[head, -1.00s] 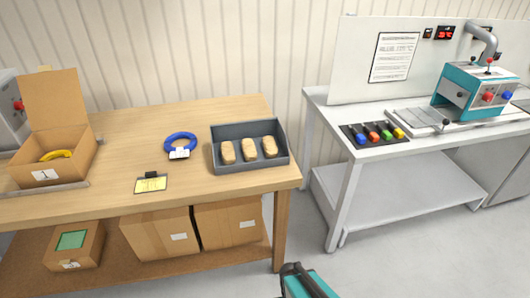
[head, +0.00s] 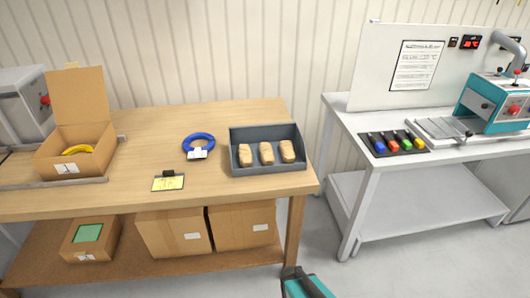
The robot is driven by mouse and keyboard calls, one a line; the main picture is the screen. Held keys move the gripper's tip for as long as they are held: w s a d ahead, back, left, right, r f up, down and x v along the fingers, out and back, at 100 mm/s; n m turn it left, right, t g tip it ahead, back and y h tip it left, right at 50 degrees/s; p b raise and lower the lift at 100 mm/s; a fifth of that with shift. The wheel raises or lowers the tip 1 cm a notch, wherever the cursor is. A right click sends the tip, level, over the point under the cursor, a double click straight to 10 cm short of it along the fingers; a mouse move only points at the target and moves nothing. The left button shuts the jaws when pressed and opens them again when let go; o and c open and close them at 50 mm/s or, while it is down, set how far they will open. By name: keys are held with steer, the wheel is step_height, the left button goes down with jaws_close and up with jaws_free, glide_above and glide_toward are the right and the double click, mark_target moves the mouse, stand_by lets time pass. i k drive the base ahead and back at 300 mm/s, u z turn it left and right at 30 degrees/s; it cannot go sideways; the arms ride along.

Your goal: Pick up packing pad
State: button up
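Three tan, rounded pads lie side by side in a grey open tray (head: 268,168) at the right end of the wooden table: a left pad (head: 245,155), a middle pad (head: 266,153) and a right pad (head: 287,151). They look like the packing pads. A teal and black part of my own arm shows at the bottom edge, below and in front of the table. My gripper's fingers are not in view.
On the wooden table (head: 120,195) are an open carton (head: 72,152) with a yellow coil, a blue cable ring (head: 199,141) and a yellow note (head: 168,183). A white bench (head: 430,165) stands right, across a floor gap.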

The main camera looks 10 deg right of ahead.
mark_target(266, 150)
steer(key=i, duration=0.85)
steer(key=z, duration=0.05)
